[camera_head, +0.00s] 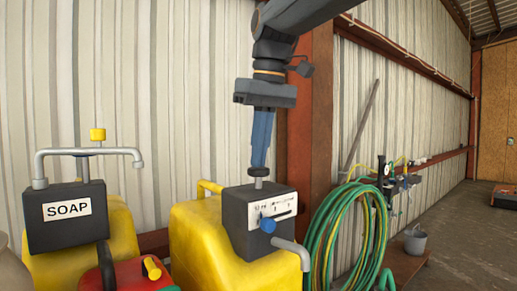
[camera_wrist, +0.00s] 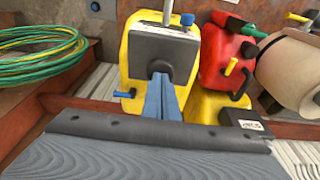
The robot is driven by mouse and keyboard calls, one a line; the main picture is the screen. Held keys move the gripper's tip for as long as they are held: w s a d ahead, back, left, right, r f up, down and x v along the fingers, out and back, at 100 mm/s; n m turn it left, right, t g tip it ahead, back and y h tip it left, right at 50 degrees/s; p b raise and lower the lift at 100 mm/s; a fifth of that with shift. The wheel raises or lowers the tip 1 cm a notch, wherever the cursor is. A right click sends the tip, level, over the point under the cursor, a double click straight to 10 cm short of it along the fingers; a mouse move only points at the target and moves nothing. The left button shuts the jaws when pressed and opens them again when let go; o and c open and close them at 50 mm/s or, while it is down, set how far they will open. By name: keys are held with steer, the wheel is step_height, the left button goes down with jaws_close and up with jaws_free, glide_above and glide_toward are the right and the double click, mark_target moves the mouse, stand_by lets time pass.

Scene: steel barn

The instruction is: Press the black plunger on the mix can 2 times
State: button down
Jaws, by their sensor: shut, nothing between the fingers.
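The mix can (camera_head: 205,240) is a yellow can with a dark pump box (camera_head: 262,220) on top, carrying a white scale label, a blue knob (camera_head: 267,225) and a grey spout. A black plunger (camera_head: 257,172) stands on a short metal rod above the box. My gripper (camera_head: 259,163) is shut and empty, pointing down with its blue fingertips right at the top of the plunger; I cannot tell whether they touch.
A yellow can with a box marked SOAP (camera_head: 67,217), a grey pipe and a yellow knob stands at left. A red can (camera_head: 137,272) stands between them. A coiled green hose (camera_head: 345,225) hangs to the right, beside a rust-coloured post (camera_head: 312,130). A corrugated wall is behind.

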steer(key=shift+r+p, duration=1.85)
steer(key=shift+r, duration=0.2)
steer(key=shift+f, duration=0.15)
steer(key=shift+f+b, duration=1.65)
steer(key=shift+f, duration=1.05)
steer(key=shift+r, duration=0.1)
step_height(320, 180, up, 5)
steer(key=p, duration=0.5)
steer(key=shift+r+p, duration=0.2)
steer(key=shift+p, duration=0.1)
